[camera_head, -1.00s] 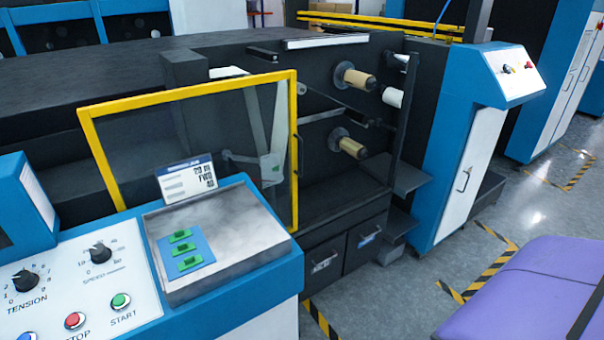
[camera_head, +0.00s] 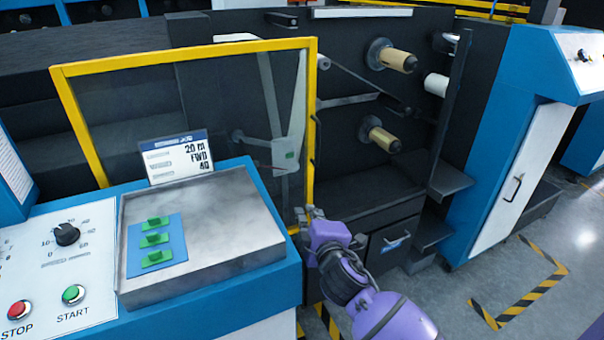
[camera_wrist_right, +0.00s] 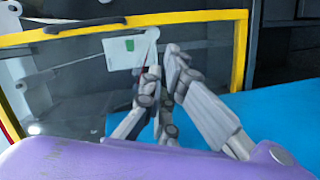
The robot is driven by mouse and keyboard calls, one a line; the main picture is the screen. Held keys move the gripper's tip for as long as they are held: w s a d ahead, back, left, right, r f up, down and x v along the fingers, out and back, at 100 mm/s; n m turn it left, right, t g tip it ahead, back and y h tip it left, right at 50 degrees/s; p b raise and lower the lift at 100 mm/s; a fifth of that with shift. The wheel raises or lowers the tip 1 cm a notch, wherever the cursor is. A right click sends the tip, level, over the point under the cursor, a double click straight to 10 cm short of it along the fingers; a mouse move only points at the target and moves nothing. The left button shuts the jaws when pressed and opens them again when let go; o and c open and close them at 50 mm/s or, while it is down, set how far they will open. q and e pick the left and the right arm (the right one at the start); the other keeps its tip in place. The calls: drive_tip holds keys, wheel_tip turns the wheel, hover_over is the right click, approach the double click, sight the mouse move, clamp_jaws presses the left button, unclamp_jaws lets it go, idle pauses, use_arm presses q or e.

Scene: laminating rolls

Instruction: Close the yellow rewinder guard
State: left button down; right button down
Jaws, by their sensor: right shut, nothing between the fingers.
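The yellow-framed clear guard (camera_head: 310,130) stands swung out from the dark machine front in the head view, behind the control console. Its frame also shows in the right wrist view (camera_wrist_right: 238,60), across the top and down the right side. My right gripper (camera_head: 309,212) is shut and empty, close to the lower right corner of the guard frame. In the right wrist view the fingers (camera_wrist_right: 172,60) are together, in front of the clear panel. I cannot tell whether they touch it. My left gripper is not in view.
The blue console (camera_head: 270,285) with a metal tray (camera_head: 240,215) and job card (camera_head: 178,157) is beside my right gripper. Rolls on spindles (camera_head: 395,58) stick out from the machine at right. A dark shelf (camera_head: 445,180) juts out. Striped floor at lower right is clear.

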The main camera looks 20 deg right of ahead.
drive_tip(key=t, duration=0.1)
approach(298, 157)
drive_tip(key=shift+n+h, duration=0.4)
drive_tip(key=shift+a+f+b+x, duration=0.15)
drive_tip(key=shift+b+x, duration=0.15)
drive_tip(key=shift+x, duration=1)
drive_tip(key=shift+a+f+b+x, duration=0.1)
drive_tip(key=shift+b+x, duration=0.2)
drive_tip(key=shift+x, duration=1)
